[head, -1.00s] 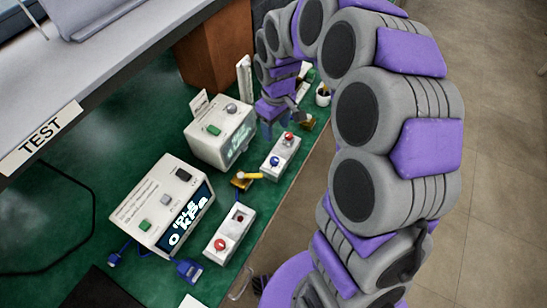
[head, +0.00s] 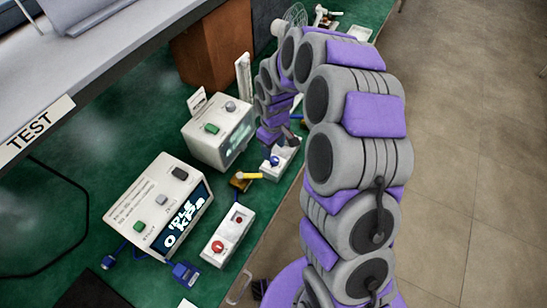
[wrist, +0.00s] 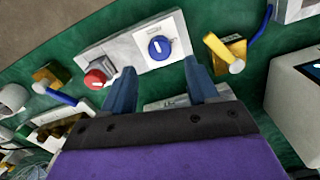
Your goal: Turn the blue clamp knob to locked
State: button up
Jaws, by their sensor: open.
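The blue clamp knob (wrist: 159,48) is a round dial with a white pointer line, set on a white plate of a pale control box (wrist: 128,46). A red button (wrist: 97,76) sits on the same box, left of the knob in the wrist view. My gripper (wrist: 158,78) is open and empty, its two blue fingers apart, with the knob showing beyond and between the fingertips. They look apart from the knob. In the head view the knob (head: 274,161) shows small on the box, and my gripper (head: 283,143) is just above the box, partly hiding it.
A white pump unit (head: 220,130) with a green button stands left of the box. A second unit with a lit display (head: 180,222) and another red-button box (head: 228,236) are nearer. Yellow fittings (wrist: 227,50) flank the knob box. The green bench edge lies to the right.

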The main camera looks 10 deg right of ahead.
aim_at(274, 158)
notch_tip(274, 158, down, 5)
jog(key=shift+f+b, duration=0.2)
jog(key=shift+b, duration=0.3)
jog(key=shift+c, duration=0.2)
jog(key=c, duration=1)
